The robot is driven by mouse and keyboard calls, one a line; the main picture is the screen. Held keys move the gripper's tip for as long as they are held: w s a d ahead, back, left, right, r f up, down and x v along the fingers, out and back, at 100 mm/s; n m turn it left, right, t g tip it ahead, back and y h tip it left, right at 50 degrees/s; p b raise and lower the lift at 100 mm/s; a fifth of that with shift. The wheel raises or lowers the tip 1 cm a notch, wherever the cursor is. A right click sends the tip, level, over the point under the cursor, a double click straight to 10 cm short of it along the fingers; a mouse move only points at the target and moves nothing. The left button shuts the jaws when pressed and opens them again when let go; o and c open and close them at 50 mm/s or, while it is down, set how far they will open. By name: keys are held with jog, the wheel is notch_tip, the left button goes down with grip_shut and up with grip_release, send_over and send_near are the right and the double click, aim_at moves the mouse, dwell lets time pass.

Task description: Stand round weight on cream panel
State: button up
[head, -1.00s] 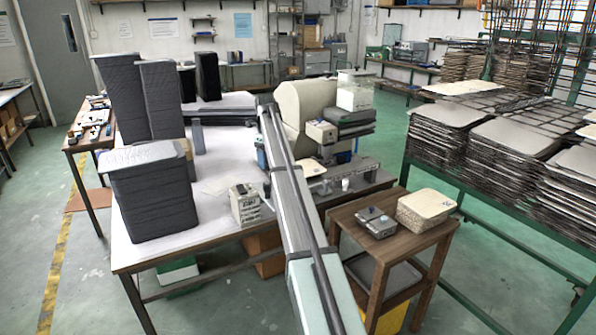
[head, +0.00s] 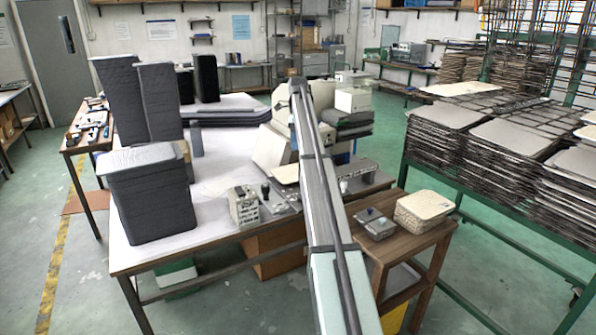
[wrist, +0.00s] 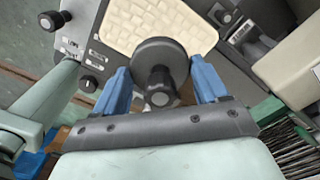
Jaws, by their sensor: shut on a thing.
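The round weight (wrist: 158,54) is a dark disc with a knob on top. It sits between the blue fingers of my gripper (wrist: 160,70), which is shut on it. The cream panel (wrist: 150,20) has a grid-like texture and lies beyond the weight in the wrist view; the disc overlaps its near edge in the picture. I cannot tell the gap between weight and panel. In the head view part of the cream panel (head: 286,174) shows just left of my arm. My arm hides the gripper and the weight there.
A grey control plate with black knobs (wrist: 90,40) borders the panel on the left. In the head view, a brown side table (head: 405,245) holds a cream block (head: 425,209) and a small grey box (head: 374,224).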

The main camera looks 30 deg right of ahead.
jog(key=shift+f, duration=4.95)
jog(key=shift+f, duration=0.15)
jog(key=o, duration=1.5)
notch_tip(320, 180, up, 12)
jog(key=shift+r, duration=0.15)
